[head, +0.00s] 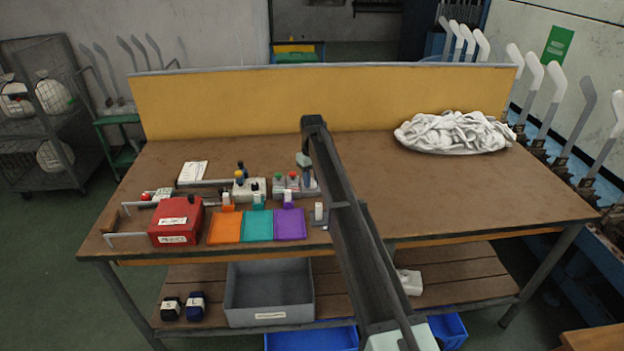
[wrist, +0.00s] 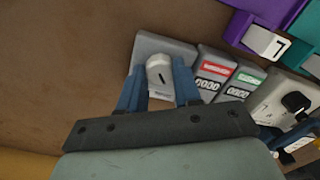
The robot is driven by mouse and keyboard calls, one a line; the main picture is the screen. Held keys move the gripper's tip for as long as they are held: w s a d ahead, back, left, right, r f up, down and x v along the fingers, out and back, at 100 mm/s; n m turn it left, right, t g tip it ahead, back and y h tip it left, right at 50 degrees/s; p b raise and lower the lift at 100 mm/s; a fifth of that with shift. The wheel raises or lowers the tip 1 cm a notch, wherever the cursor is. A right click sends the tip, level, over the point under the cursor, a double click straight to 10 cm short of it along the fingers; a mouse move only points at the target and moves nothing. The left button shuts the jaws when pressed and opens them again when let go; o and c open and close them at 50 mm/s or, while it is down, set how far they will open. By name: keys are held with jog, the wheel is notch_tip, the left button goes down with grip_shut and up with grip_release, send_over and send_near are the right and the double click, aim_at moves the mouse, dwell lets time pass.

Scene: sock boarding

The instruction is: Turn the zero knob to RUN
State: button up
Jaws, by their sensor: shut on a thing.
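The zero knob (wrist: 159,70), pale with a short dark mark on its face, sits on a grey plate (wrist: 150,44) in the wrist view. My gripper (wrist: 159,78) has its blue fingers on either side of the knob, shut on it. In the head view my gripper (head: 307,180) is low over the right end of the counter unit, and the knob itself is hidden or too small to make out. I cannot read any RUN marking near the knob.
Beside the knob are counters with a red label (wrist: 214,68) and a green label (wrist: 248,78). A red box (head: 176,222) and orange (head: 225,228), teal (head: 257,226) and purple (head: 290,225) trays stand left. White socks (head: 455,131) lie back right. The tabletop's right half is mostly clear.

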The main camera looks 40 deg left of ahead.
aim_at(312, 182)
jog(key=shift+n, duration=0.6)
jog(key=o, duration=1)
jog(key=shift+o, duration=0.2)
jog(key=shift+r, duration=0.1)
notch_tip(312, 182, up, 14)
jog(key=shift+f, duration=0.2)
